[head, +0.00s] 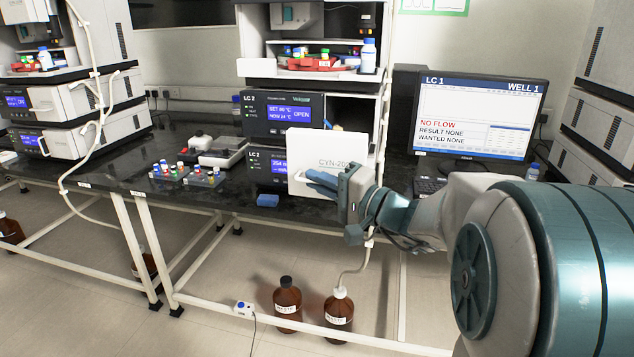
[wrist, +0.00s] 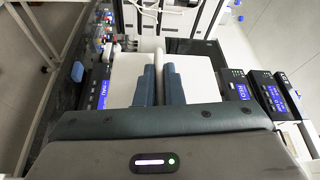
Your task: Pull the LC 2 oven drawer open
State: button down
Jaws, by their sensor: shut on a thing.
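The LC 2 oven (head: 284,114) is in the middle stack, and its blue display reads SET 60 °C, NOW 24 °C, OPEN. Its white drawer front (head: 328,147) stands out from the stack, with a dark gap behind it at the right of the display. My gripper (head: 322,182) is at the lower part of this white front. In the wrist view, the two dark fingers of my gripper (wrist: 158,85) are shut on a pale upright handle (wrist: 168,72), with the white front (wrist: 202,78) around them. The handle is mostly hidden by my gripper in the head view.
A monitor (head: 478,117) stands at the right. Vial racks (head: 187,174) and a blue block (head: 267,200) lie on the dark bench at the left. Brown bottles (head: 287,300) stand on the floor.

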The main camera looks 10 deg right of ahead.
jog(key=c, duration=1.5)
grip_release()
jog(key=shift+c, duration=0.2)
jog(key=shift+d, duration=0.1)
jog(key=v, duration=1.3)
jog(key=shift+s+d, duration=0.25)
jog(key=shift+s, duration=0.1)
